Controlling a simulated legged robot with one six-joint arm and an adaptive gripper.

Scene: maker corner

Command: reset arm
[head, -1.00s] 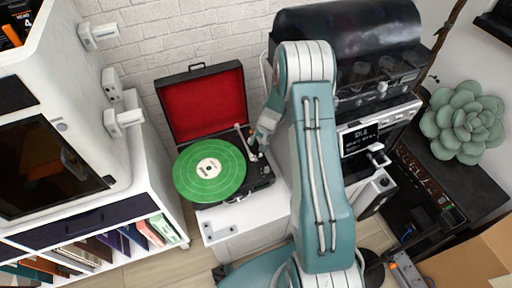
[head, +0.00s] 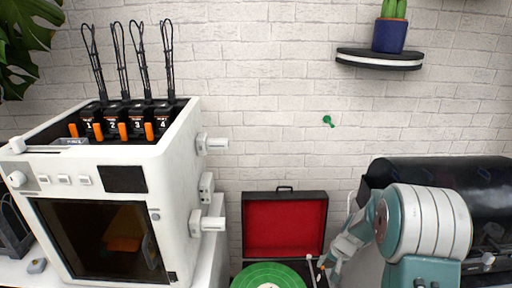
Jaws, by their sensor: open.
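My arm rises at the right of the head view, teal with a pale ribbed joint. My gripper (head: 327,272) hangs from it at the bottom of the view, pointing down beside the record player. It is small and partly cut off by the lower edge, but it is open with nothing seen in it. The record player (head: 285,223) has its red-lined lid up. A green record (head: 268,277) lies on it, only its far part in view. I cannot tell whether my gripper touches the player.
A white 3D printer (head: 185,150) with several spool feeders stands at the left. A dark rounded machine (head: 440,172) is behind my arm at the right. A wall shelf (head: 380,62) holds a blue cactus pot (head: 389,36). A green hook (head: 328,121) is on the brick wall.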

